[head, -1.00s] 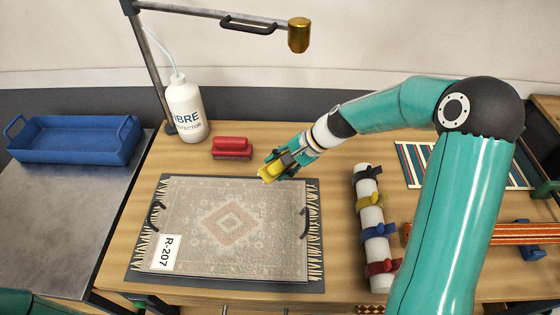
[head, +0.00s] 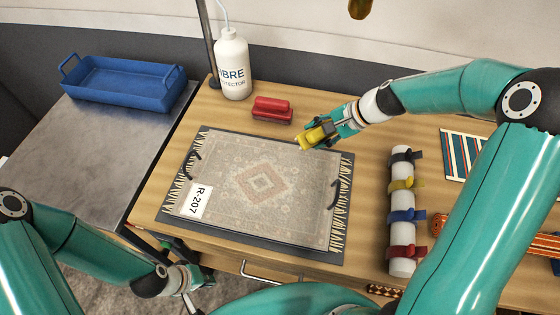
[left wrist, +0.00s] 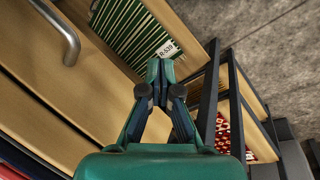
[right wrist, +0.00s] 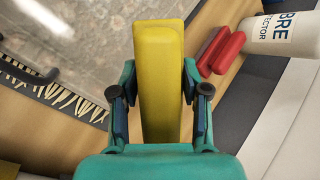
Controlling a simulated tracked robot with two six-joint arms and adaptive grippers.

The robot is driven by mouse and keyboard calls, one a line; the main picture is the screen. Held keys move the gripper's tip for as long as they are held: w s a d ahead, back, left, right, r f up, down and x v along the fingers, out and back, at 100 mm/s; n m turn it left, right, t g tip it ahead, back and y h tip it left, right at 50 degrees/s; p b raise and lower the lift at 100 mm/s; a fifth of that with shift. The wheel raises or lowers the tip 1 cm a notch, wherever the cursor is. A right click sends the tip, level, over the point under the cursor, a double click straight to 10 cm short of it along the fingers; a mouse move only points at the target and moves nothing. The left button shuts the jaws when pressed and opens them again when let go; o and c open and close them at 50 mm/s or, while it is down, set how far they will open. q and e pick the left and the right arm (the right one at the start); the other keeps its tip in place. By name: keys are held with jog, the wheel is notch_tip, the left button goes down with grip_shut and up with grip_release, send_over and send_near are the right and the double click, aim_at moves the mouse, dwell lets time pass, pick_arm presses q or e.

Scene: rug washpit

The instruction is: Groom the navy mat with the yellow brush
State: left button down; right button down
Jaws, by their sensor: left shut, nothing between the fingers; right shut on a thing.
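The yellow brush (head: 308,141) is held in my right gripper (head: 322,136), above the far edge of a pale patterned rug. In the right wrist view the brush (right wrist: 160,80) lies lengthwise between the fingers. The faded, fringed rug (head: 225,170) is tagged R-207 and lies flat on a dark board (head: 290,253) with black handles. No plain navy mat is recognisable. My left gripper (head: 192,304) is low, in front of the table at the lower left; in the left wrist view its fingertips (left wrist: 160,70) are together and empty.
A red brush (head: 272,108) and white bottle (head: 233,65) stand behind the rug. A blue tray (head: 122,82) is on the left metal bench. A white roll with coloured clips (head: 402,235) and a striped rug (head: 465,155) are right. A rack (left wrist: 235,95) is near my left gripper.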

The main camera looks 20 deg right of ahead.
aim_at(320, 129)
jog(key=shift+s+a+r+n, duration=0.1)
jog(key=shift+s+a+n, duration=0.2)
jog(key=shift+s+a, duration=0.05)
jog(key=shift+s+a+r+n+g+y, duration=0.15)
jog(key=shift+s+r+n+g+y, duration=0.05)
jog(key=shift+r+n+g, duration=0.2)
jog(key=shift+s+a+r+n+g+y, duration=0.2)
jog(key=shift+r+n+g, duration=0.1)
jog(key=shift+n, duration=0.2)
jog(key=n, duration=0.1)
jog(key=r+n+g, duration=0.2)
jog(key=shift+s+d+r+n+y+p, duration=0.1)
jog(key=shift+d+r+n+y+p, duration=0.05)
jog(key=shift+d+n+y+p, duration=0.2)
jog(key=shift+d+r+n+g+p, duration=0.35)
jog(key=shift+r+n+g, duration=0.2)
jog(key=shift+n+g, duration=0.45)
jog(key=shift+w+d+r+n, duration=0.1)
jog(key=shift+w+d+n, duration=0.15)
jog(key=shift+w+n, duration=0.1)
jog(key=shift+w+d, duration=0.1)
jog(key=shift+w, duration=0.15)
jog(key=shift+w+f+p, duration=0.3)
jog(key=shift+a+f, duration=0.25)
jog(key=shift+f, duration=0.7)
jog(key=shift+f+b, duration=1.2)
jog(key=shift+f, duration=0.55)
jog(key=shift+a, duration=0.2)
